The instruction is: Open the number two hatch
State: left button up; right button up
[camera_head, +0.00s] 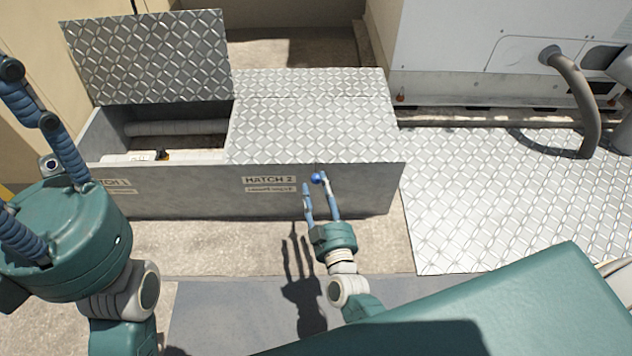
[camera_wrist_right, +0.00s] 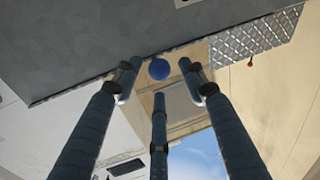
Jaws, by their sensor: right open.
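The number two hatch (camera_head: 310,120) is a diamond-plate lid lying closed on the right half of a long grey box. Its front wall carries a "HATCH 2" label (camera_head: 269,181). My left gripper (camera_head: 50,165) is at the left, fingertips partly cut off.
The hatch 1 lid (camera_head: 150,55) stands raised at the left, with pipes (camera_head: 180,127) in the open bay below. A white condenser unit (camera_head: 470,55) with a thick grey hose (camera_head: 583,95) stands at the right. Diamond-plate flooring (camera_head: 490,200) lies clear beside the box.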

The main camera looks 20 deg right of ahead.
aim_at(318, 183)
jog(key=shift+w+d+b, duration=0.15)
jog(key=shift+w+b, duration=0.35)
jog(key=shift+w, duration=1.45)
grip_shut()
